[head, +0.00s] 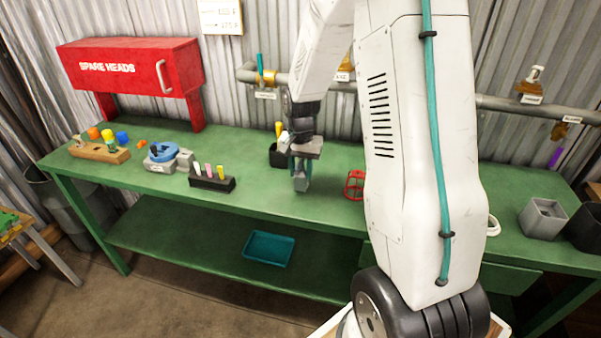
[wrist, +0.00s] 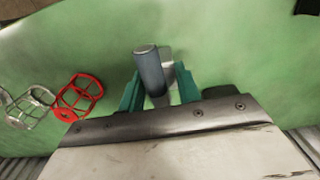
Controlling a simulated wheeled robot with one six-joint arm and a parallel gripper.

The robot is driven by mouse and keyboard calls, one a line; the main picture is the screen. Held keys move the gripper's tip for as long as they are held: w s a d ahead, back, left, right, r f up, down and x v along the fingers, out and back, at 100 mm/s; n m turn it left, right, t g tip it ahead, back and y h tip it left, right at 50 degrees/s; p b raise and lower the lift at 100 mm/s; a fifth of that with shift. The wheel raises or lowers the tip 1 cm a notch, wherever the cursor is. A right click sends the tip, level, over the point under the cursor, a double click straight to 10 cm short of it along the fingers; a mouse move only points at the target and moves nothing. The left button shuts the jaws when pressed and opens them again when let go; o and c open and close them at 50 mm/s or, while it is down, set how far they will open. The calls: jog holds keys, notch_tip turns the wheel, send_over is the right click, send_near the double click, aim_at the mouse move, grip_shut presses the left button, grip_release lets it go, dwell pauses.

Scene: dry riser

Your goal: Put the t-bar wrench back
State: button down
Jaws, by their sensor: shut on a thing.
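My gripper (head: 301,168) is low over the middle of the green bench, with its teal fingers pointing down. In the wrist view, the fingers (wrist: 160,90) are closed on a grey metal piece, which I take to be the t-bar wrench (wrist: 151,72). A dark grey round bar stands up toward the camera, with a lighter grey part behind it. In the head view, a grey block-like part (head: 301,184) shows below the fingertips, close to the bench top. I cannot tell whether it touches the bench. The rest of the wrench is hidden by the gripper.
A red wire cage (head: 354,186) stands right of my gripper. A black box (head: 279,157) is behind-left, and a black marker rack (head: 212,183) left. A wall pipe (head: 330,85) carries labelled holders. A grey box (head: 543,219) stands far right. Bench between rack and gripper is clear.

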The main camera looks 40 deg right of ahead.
jog(key=shift+f, duration=0.55)
jog(key=shift+f, duration=0.15)
jog(key=c, duration=1)
grip_release()
